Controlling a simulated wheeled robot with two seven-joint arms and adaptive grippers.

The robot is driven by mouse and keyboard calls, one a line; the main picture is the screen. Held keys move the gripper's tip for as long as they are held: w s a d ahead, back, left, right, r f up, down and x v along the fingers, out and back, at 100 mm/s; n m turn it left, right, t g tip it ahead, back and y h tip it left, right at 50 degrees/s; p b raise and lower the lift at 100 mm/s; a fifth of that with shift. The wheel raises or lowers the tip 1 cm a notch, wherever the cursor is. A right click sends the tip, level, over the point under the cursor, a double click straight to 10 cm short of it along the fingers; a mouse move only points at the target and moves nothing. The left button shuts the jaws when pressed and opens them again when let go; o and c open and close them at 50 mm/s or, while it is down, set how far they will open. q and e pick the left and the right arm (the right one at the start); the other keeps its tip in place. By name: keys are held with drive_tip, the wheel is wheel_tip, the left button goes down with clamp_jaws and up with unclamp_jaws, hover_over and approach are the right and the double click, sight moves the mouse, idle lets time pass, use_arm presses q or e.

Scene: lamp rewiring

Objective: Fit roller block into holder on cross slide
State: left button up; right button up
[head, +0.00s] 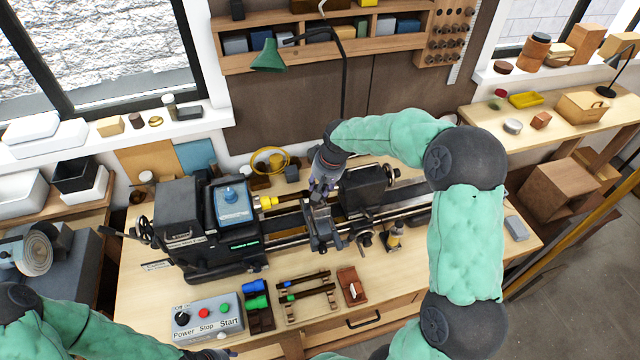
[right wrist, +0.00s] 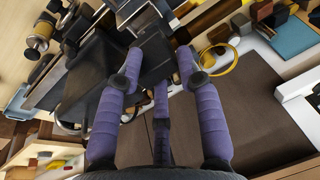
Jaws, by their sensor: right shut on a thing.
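My right gripper (head: 322,188) is above the lathe's cross slide (head: 322,228), reaching down from behind. In the right wrist view its purple fingers (right wrist: 160,65) are shut around a dark grey block (right wrist: 150,48), which I take to be the roller block. The block is at or just over the dark slide parts, and I cannot tell whether it is seated. The holder is hidden by the gripper and block. My left arm comes in at the lower left of the head view; the left gripper is mostly cut off at the bottom edge.
The headstock (head: 232,205) with its yellow-tipped spindle is left of the slide, the dark tailstock (head: 362,190) right. A green lamp (head: 268,56) hangs behind.

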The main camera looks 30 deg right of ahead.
drive_tip(key=shift+s+f+b, duration=0.1)
drive_tip(key=shift+f+b, duration=0.2)
drive_tip(key=shift+f, duration=0.25)
drive_tip(key=shift+f+b, duration=0.4)
drive_tip(key=shift+f, duration=0.4)
drive_tip(key=shift+f+b, duration=0.7)
drive_tip(key=shift+f, duration=0.55)
drive_tip(key=shift+b, duration=0.45)
drive_tip(key=shift+f+b, duration=0.4)
drive_tip(key=shift+f, duration=0.05)
idle(0.7)
drive_tip(key=o, duration=1.2)
drive_tip(key=v, duration=1.2)
